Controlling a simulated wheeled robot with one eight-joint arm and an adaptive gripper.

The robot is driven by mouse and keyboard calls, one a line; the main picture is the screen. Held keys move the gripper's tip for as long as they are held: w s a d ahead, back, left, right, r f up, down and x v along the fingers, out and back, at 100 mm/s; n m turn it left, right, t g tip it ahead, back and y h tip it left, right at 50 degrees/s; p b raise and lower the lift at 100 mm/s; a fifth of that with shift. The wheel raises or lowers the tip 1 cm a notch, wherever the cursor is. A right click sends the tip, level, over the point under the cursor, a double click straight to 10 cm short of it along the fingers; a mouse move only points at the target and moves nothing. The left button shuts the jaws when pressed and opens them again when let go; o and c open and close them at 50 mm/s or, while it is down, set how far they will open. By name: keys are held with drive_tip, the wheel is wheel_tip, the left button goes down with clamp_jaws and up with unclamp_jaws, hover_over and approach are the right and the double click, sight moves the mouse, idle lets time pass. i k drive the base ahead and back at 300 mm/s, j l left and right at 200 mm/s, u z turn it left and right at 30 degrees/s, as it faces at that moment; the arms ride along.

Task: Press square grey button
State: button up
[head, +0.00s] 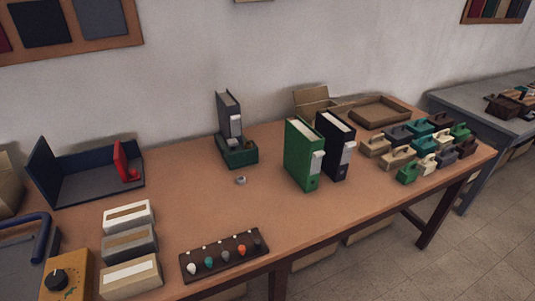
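A dark board (225,256) lies near the front edge of the table. It bears a row of small coloured knobs or buttons: white, teal, grey, orange and dark. The grey one (225,257) is in the middle of the row; it looks rounded, and I cannot tell a square shape. A separate small grey piece (240,180) sits alone on the table behind the board; its exact shape is too small to tell. My gripper is not in view.
Green (303,154) and black (335,146) binders stand mid-table. Three label-fronted boxes (129,244) and a yellow box with a black dial (67,277) are at front left. Several handled blocks (398,157) crowd the right end.

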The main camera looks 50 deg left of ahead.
sight(233, 142)
drive_tip(key=u, duration=1.6)
